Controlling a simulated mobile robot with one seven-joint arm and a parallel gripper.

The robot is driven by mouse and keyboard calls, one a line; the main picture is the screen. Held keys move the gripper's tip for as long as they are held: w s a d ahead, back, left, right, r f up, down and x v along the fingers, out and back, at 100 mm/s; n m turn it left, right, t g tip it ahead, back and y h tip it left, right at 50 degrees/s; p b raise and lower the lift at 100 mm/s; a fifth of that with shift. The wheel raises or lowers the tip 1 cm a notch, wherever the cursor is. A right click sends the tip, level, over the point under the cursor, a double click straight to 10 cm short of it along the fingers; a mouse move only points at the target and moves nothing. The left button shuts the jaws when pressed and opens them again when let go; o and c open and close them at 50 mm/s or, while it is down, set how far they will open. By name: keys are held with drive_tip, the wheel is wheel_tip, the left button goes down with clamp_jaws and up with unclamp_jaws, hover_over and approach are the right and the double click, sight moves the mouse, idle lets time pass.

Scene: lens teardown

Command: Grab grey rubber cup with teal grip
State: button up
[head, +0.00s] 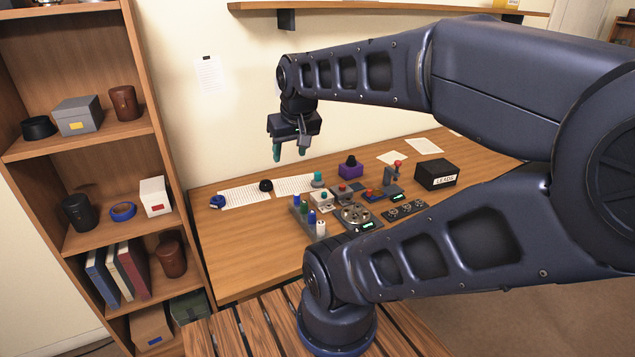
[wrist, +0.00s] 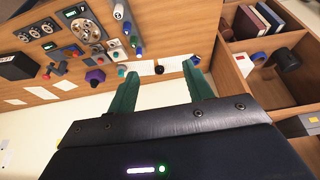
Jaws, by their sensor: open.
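A small grey cup with a teal top (head: 318,180) stands on the wooden table (head: 240,265), behind the cluster of tools. It looks like the grey rubber cup with the teal grip. In the wrist view a small teal-topped piece (wrist: 122,71) shows just left of my fingers and is probably the same cup. My gripper (head: 289,153) hangs above the back of the table, left of the cup and higher, with green fingers pointing down. In the wrist view my gripper (wrist: 160,72) has its fingers apart with nothing between them.
A black dome (head: 266,185) and a blue ring (head: 217,202) lie on or by paper sheets at the back left. A purple block (head: 350,168), a rack of coloured bottles (head: 305,215), a round metal device (head: 357,215) and a black box (head: 436,175) crowd nearby. A bookcase (head: 95,240) stands left.

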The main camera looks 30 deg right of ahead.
drive_tip(key=w+d+n+g+h, duration=0.25)
drive_tip(key=w+d+n, duration=0.25)
drive_tip(key=w, duration=0.7)
drive_tip(key=n+g+h, duration=0.2)
drive_tip(key=n, duration=1.2)
hover_over(317, 173)
drive_tip(key=a, duration=0.4)
wheel_tip(317, 173, down, 26)
drive_tip(key=x, duration=0.5)
drive_tip(key=shift+w+d+f, duration=0.1)
drive_tip(key=shift+w+f, duration=0.05)
drive_tip(key=shift+f, duration=0.1)
drive_tip(key=shift+x, duration=2.85)
drive_tip(key=shift+d+r, duration=0.1)
drive_tip(key=shift+c, duration=0.2)
drive_tip(key=c, duration=1)
